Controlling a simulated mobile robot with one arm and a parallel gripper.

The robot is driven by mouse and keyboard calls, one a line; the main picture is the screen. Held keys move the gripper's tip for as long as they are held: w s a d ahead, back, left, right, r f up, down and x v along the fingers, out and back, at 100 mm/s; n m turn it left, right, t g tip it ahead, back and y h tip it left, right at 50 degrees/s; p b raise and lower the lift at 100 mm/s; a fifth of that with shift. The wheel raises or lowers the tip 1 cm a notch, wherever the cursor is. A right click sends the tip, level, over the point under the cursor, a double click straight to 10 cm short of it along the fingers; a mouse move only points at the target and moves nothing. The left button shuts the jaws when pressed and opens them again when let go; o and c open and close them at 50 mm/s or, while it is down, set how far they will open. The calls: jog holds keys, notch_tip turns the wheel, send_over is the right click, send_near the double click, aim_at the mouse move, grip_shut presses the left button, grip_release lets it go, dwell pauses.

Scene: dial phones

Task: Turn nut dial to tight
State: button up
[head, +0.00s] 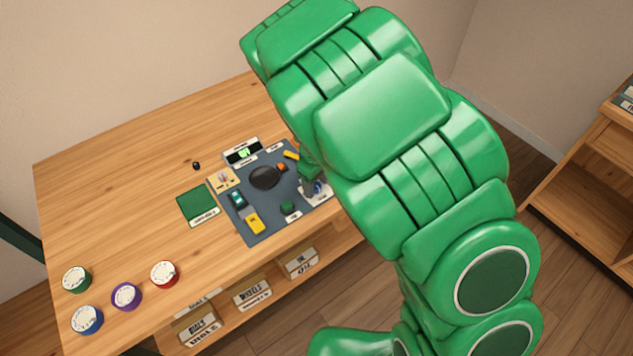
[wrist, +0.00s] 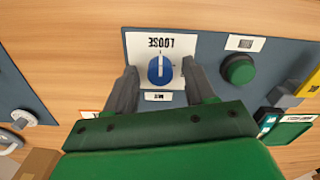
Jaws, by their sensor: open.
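The nut dial (wrist: 159,71) is a blue knob on a white card (wrist: 137,42) in the wrist view. Its white mark runs up and down the picture. The card reads "LOOSE", upside down, above the knob; a small label (wrist: 158,97), which seems to read "NUT", lies below it. My gripper (wrist: 160,66) is open, with one dark finger on each side of the knob. Gaps show between fingers and knob; I cannot tell their height over it. In the head view the card (head: 322,198) is partly hidden by my green arm.
A green round button (wrist: 239,69) is right of the dial in the wrist view. The grey panel (head: 263,228) also bears a black dome (head: 265,178) and yellow items. Red (head: 164,274), purple, blue and green dials stand at the table's front left. The table's back left is mostly clear.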

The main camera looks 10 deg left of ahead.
grip_shut()
dwell(0.4)
jog(key=shift+m, duration=0.4)
jog(key=m, duration=0.3)
jog(key=shift+m, duration=0.3)
jog(key=m, duration=0.4)
jog(key=shift+m, duration=0.3)
jog(key=m, duration=0.4)
jog(key=shift+m, duration=2)
